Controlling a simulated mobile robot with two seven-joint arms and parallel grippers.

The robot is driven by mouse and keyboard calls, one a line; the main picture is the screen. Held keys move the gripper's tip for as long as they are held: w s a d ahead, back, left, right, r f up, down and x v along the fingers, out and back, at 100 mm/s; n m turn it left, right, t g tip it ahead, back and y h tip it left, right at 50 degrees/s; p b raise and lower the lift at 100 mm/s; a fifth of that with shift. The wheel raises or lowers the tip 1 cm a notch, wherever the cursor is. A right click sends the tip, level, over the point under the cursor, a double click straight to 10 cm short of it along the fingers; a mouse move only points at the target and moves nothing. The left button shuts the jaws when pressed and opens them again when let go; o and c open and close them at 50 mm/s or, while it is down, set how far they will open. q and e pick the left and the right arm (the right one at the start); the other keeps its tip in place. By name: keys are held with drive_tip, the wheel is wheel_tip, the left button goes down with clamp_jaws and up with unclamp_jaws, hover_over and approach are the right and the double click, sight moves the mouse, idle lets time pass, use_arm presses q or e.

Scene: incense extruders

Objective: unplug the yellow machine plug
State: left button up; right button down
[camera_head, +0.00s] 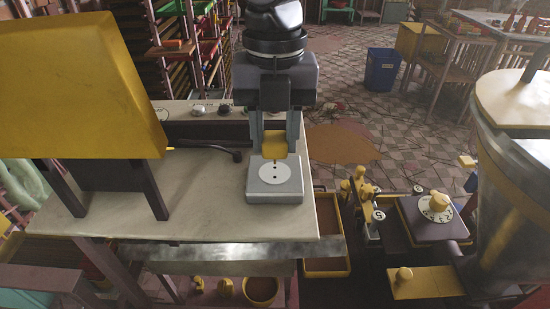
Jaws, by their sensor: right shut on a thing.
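The yellow plug (274,143) is between the fingers of my right gripper (275,140), which is shut on it. The gripper reaches down from the top middle. The grey socket block (273,197) stands on the pale table top, just below the plug in the picture. Its white round face (287,181) shows with dark holes, and the plug appears apart from it, above or behind. A dark cord (215,148) lies toward the plug from the left; its end near the gripper is hidden. My left gripper is not in view.
A large yellow machine hood (75,90) stands at the left of the pale table (200,215). A control strip with knobs (198,110) runs along the table's far edge. A yellow-rimmed tray (327,266), a dial box (432,220) and a metal drum (515,190) are at the right.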

drive_tip(key=shift+r, duration=1.05)
